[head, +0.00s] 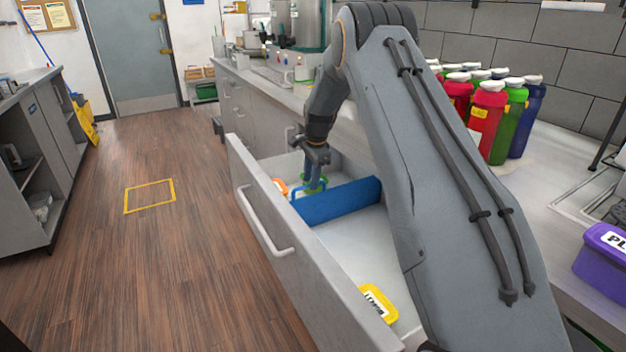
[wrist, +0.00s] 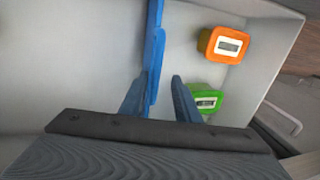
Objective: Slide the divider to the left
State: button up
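The blue divider (head: 338,202) stands upright across the open drawer (head: 262,225) in the head view. In the wrist view the divider (wrist: 154,45) is a narrow blue strip running down from the top edge to between my fingers. My gripper (head: 313,180) points down into the drawer at the divider's far side. In the wrist view my gripper (wrist: 160,90) has its two blue fingers apart. The divider lies close to the left finger, and a gap shows before the right finger. I cannot tell whether the left finger touches it.
An orange container (wrist: 222,44) and a green container (wrist: 207,101) sit right of the divider in the wrist view. A yellow container (head: 378,302) lies in the near compartment, otherwise bare where visible. Several colored bottles (head: 487,118) stand on the counter. My arm hides part of the drawer.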

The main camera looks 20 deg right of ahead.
jog(key=shift+d, duration=0.2)
jog(key=shift+s+r, duration=0.1)
jog(key=b+v, duration=0.1)
jog(key=v, duration=0.6)
jog(key=shift+r, duration=0.35)
